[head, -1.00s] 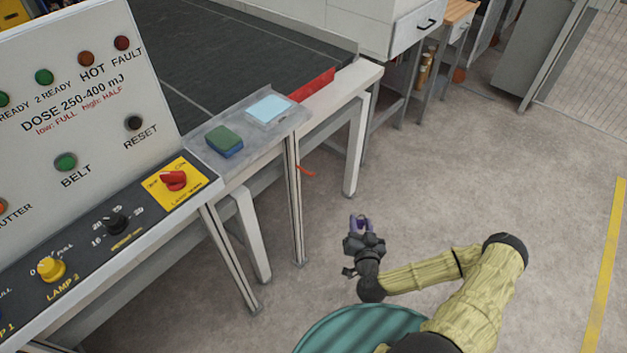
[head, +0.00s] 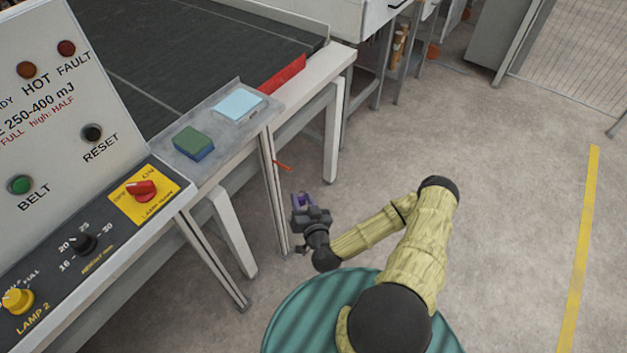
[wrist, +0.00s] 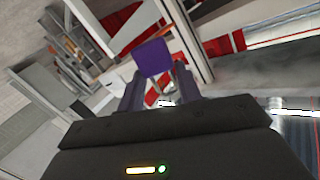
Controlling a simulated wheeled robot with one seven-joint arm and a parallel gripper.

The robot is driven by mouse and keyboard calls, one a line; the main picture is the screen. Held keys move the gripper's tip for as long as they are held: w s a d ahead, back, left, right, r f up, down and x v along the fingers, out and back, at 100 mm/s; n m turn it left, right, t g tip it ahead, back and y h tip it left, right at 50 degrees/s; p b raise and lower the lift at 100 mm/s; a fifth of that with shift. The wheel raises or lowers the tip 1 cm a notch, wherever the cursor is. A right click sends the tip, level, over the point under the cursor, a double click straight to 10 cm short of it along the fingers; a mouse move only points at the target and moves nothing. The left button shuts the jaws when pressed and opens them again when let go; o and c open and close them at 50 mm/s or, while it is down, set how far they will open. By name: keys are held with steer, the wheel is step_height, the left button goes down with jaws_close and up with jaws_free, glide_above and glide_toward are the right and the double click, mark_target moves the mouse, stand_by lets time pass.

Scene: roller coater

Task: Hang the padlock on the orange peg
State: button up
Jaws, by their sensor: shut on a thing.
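The padlock (wrist: 153,58) has a purple body and is held between the fingers of my gripper (wrist: 160,92) in the wrist view. In the head view the padlock is a small purple shape (head: 302,200) at the tip of my gripper (head: 306,206). My gripper is shut on it, in the air to the right of the machine's front leg. The orange peg (head: 283,166) sticks out to the right from that leg, above and slightly left of the gripper. The padlock and the peg are apart. The padlock's shackle is mostly hidden in the wrist view.
The machine's control panel (head: 60,110) stands at the left. A small shelf (head: 215,123) holds a green and blue block (head: 193,142) and a light blue pad (head: 239,104). A white table leg (head: 232,232) stands behind.

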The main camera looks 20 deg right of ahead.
steer(key=shift+w, duration=0.1)
steer(key=shift+w+d+f+n+y+b, duration=0.2)
steer(key=shift+w+n+y+b, duration=0.2)
steer(key=shift+b, duration=0.25)
steer(key=shift+w+d+f+n+y+b, duration=0.1)
steer(key=shift+w+f+n+y+b, duration=0.1)
steer(key=shift+w+n+y+b, duration=0.3)
steer(key=w+d+n+g+y+b, duration=0.2)
steer(key=w+d+n+g+b, duration=0.2)
steer(key=b, duration=0.8)
steer(key=shift+d+g+y, duration=0.4)
steer(key=shift+d+g, duration=0.1)
steer(key=shift+d, duration=0.25)
steer(key=shift+w+a+f, duration=0.1)
steer(key=shift+w+f, duration=0.05)
steer(key=shift+w, duration=0.1)
